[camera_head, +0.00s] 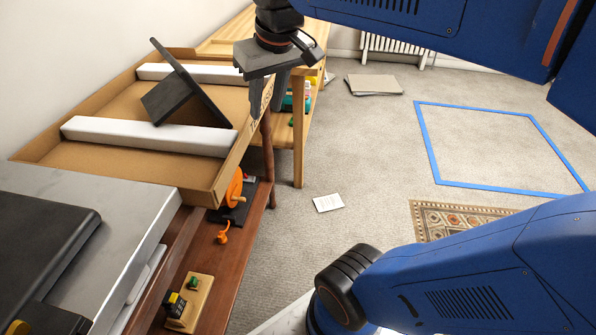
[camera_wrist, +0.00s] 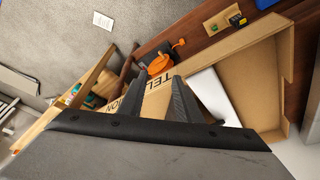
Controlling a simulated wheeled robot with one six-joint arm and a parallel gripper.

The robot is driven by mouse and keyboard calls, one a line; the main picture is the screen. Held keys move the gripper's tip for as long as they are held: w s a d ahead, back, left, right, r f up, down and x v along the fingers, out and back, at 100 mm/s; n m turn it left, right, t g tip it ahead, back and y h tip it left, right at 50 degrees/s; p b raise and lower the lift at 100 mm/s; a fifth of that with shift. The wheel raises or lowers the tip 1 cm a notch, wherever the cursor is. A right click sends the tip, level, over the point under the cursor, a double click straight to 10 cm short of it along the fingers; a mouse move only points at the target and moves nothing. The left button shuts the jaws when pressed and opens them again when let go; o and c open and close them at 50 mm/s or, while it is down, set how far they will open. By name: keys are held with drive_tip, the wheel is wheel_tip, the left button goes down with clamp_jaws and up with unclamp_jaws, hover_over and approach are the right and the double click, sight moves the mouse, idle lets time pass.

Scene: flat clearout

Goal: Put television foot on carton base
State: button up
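The carton base (camera_head: 222,182) is a shallow open cardboard tray at the left, with two white foam strips inside. The television foot (camera_head: 182,88) is a dark angled piece of two plates, resting tilted in the tray between and against the foam strips. My gripper (camera_head: 266,104) points down over the tray's right wall, to the right of the foot and apart from it. Its two fingers are apart with nothing between them; the wrist view shows this gap (camera_wrist: 157,88) over the tray's printed wall (camera_wrist: 150,103). I cannot make out the foot in the wrist view.
A grey slab with a dark panel (camera_head: 40,245) lies in front of the tray. An orange reel (camera_head: 234,188) and a small switch board (camera_head: 190,300) lie on the brown wooden surface. A wooden table (camera_head: 300,140) stands behind. Carpet with a blue taped rectangle (camera_head: 475,187) is open at right.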

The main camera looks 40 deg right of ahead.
drive_tip(key=s+f+t, duration=0.1)
drive_tip(key=s+f, duration=0.9)
drive_tip(key=f, duration=0.3)
drive_tip(key=shift+d+f, duration=0.2)
drive_tip(key=shift+d, duration=0.25)
